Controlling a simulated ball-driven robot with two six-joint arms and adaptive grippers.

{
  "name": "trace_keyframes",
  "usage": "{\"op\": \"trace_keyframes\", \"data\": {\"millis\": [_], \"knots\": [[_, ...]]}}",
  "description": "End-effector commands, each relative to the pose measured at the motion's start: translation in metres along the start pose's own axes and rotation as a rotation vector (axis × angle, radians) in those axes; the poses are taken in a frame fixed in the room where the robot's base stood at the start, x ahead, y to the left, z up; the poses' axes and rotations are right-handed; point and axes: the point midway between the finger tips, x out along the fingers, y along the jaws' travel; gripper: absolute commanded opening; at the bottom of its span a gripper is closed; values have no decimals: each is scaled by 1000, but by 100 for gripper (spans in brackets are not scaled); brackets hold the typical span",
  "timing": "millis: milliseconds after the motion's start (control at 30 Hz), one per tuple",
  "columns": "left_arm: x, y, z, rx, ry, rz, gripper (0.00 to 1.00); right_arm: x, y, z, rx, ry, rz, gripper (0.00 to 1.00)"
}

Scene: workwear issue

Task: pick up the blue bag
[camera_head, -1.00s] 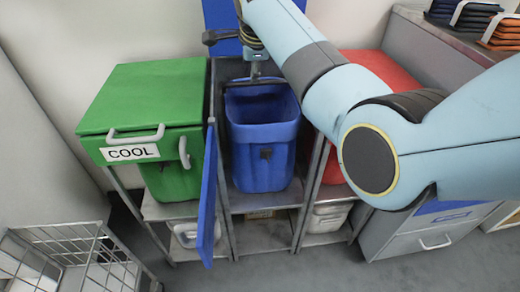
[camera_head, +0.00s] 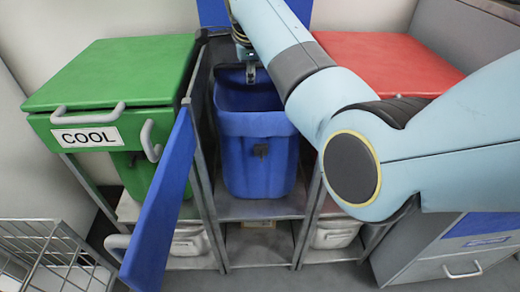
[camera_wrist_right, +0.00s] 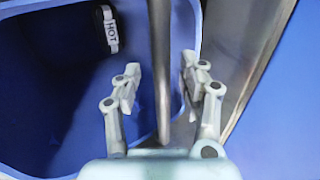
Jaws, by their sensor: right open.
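No separate blue bag can be made out. A blue open-topped bin-like container (camera_head: 250,165) stands in the middle bay of a grey metal rack, with a dark patch on its front. My right gripper (camera_head: 250,72) is at the container's back opening. In the right wrist view my right gripper (camera_wrist_right: 160,85) is open, with a metal rod (camera_wrist_right: 160,60) running between its fingers in the picture; I cannot tell whether it touches them. My left gripper is out of view.
A green box (camera_head: 120,75) labelled COOL is at the left, a red lid (camera_head: 390,65) at the right behind my arm. A blue panel (camera_head: 160,210) juts forward at the rack's left. A wire basket (camera_head: 60,255) stands front left.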

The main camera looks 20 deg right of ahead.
Motion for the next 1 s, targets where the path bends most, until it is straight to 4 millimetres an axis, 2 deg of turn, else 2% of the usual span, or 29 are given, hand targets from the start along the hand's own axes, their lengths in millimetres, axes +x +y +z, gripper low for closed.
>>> {"op": "trace_keyframes", "data": {"millis": [167,500,1000], "knots": [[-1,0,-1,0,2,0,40,-2,-2,0,0,1,-2,42],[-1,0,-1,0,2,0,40,-1,-1,-1,0,1,-1,0],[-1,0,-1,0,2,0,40,-2,-3,0,1,0,-5,0]]}}
